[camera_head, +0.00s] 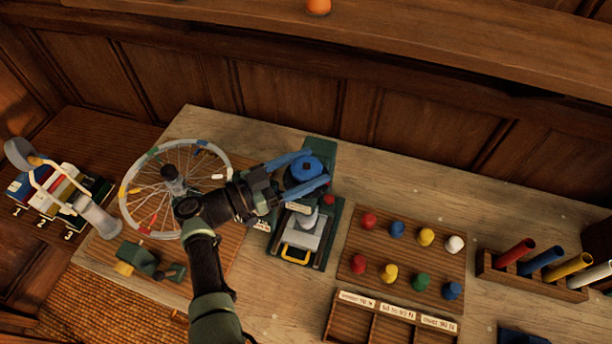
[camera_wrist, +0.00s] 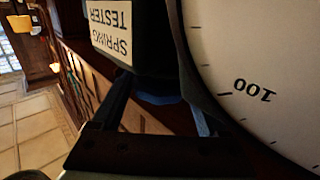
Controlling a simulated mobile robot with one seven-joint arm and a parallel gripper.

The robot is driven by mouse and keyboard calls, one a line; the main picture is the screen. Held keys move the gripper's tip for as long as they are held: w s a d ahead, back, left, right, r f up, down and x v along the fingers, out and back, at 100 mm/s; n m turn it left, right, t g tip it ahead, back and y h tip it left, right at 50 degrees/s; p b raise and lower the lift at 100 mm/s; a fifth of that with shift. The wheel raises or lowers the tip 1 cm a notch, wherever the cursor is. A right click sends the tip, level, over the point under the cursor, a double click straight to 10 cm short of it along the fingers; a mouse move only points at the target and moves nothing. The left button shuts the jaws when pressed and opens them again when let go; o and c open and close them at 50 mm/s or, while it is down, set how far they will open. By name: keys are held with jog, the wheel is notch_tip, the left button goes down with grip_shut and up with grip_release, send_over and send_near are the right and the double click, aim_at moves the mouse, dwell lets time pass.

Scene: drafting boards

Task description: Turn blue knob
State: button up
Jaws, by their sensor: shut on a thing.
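The blue knob (camera_head: 306,169) is round and sits on the dark green spring tester (camera_head: 319,150) near the middle of the bench. My gripper (camera_head: 315,168) reaches it from the left, with one blue finger on each side, and is shut on it. In the wrist view, a strip of the blue knob (camera_wrist: 158,98) shows between the fingers of my gripper (camera_wrist: 160,110). The tester's label "SPRING TESTER" (camera_wrist: 110,28) and its white dial (camera_wrist: 255,60), marked 100, lie close beyond. Most of the knob is hidden in that view.
A spoked wheel (camera_head: 137,165) stands left of my arm. Right of the tester is a board with several coloured pegs (camera_head: 402,250). A rack of coloured tubes (camera_head: 545,262) is farther right. A sorting tray (camera_head: 345,325) lies at the front. Bare bench lies behind the pegs.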

jog(key=shift+r+m+g+h+b, duration=0.1)
jog(key=shift+m+g+h+b, duration=0.2)
jog(key=shift+m+g+b, duration=0.15)
jog(key=o, duration=1.2)
jog(key=shift+o, duration=0.2)
jog(key=b+v, duration=0.4)
jog(key=v, duration=0.8)
jog(key=shift+s+a, duration=0.15)
jog(key=shift+a, duration=0.25)
